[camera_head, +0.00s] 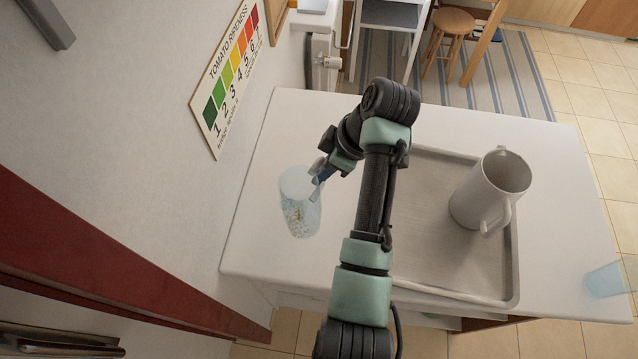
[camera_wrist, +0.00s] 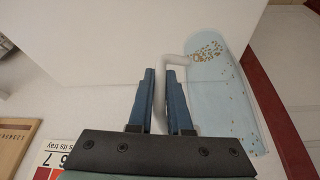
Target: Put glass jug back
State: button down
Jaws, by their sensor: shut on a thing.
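The glass jug (camera_head: 300,205) is pale, see-through blue with small yellow-brown specks, at the left part of the white table. It looks upright; I cannot tell whether its base touches the table top. My gripper (camera_head: 319,175) is at its right side. In the wrist view, the blue fingers of my gripper (camera_wrist: 161,88) are closed around the jug's pale handle, and the jug's body (camera_wrist: 222,95) shows to the right of them.
A grey tray (camera_head: 450,292) lies on the white table (camera_head: 250,240), partly behind my arm. A grey pitcher (camera_head: 480,200) stands on it. A light-blue glass (camera_head: 605,281) is at the far right. A wall with a tomato ripeness chart (camera_head: 226,75) borders the left side.

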aim_at(323, 183)
jog(key=shift+w+f, duration=0.1)
jog(key=shift+f, duration=2.2)
jog(key=c, duration=1.3)
grip_release()
jog(key=shift+f, duration=0.15)
jog(key=o, duration=0.5)
jog(key=shift+c, duration=0.2)
jog(key=p+v, duration=0.1)
jog(key=v, duration=1.1)
